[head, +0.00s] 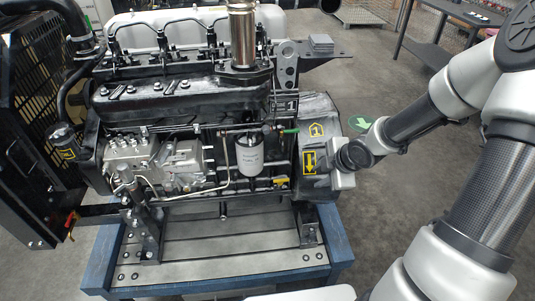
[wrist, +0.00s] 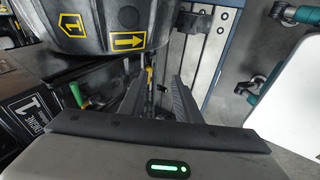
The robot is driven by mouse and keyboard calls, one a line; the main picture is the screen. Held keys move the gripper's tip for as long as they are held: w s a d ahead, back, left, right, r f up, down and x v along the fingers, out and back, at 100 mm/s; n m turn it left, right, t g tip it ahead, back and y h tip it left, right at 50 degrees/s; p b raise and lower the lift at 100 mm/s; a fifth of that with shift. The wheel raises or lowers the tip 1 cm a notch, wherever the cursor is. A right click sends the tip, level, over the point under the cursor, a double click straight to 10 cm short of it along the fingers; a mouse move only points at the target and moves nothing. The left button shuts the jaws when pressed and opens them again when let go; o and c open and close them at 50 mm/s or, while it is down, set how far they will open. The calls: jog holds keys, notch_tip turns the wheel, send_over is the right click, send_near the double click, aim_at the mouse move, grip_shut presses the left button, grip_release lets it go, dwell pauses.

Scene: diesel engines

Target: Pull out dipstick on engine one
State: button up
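Engine one (head: 190,100) is a dark engine block with a yellow "1" label and a yellow arrow label (head: 310,162) on its right end. A small yellow handle (head: 280,181), which looks like the dipstick, sits low on its near side. In the wrist view a small yellow piece (wrist: 150,75) shows by the tip of the left finger; I cannot tell whether they touch. My gripper (wrist: 160,76) is open, with a clear gap between its two dark fingers. In the head view its pale body is beside the engine's right end, and its fingers are not clearly visible.
A green handle (head: 289,131) sticks out above the yellow one, near a white filter (head: 249,153). The engine stands on a blue-framed stand (head: 345,255). A radiator guard (head: 30,120) is at the left. A dark table (head: 430,50) stands behind at the right.

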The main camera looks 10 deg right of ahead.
aim_at(280, 180)
jog(key=w+a+f+y+b, duration=0.1)
jog(key=w+a+f+b, duration=0.1)
jog(key=w+a+f, duration=0.1)
jog(key=w+a+f+n+t+y+b, duration=0.1)
jog(key=w+a+f+b, duration=0.2)
jog(key=w+f, duration=0.2)
jog(key=w+a+f+y+b, duration=0.1)
jog(key=w+a+f+b, duration=0.2)
jog(key=f, duration=0.3)
jog(key=shift+w+a+f+n+t, duration=0.25)
jog(key=shift+w+a+n+t, duration=0.15)
jog(key=shift+w+a, duration=0.05)
grip_shut()
jog(key=shift+r, duration=0.1)
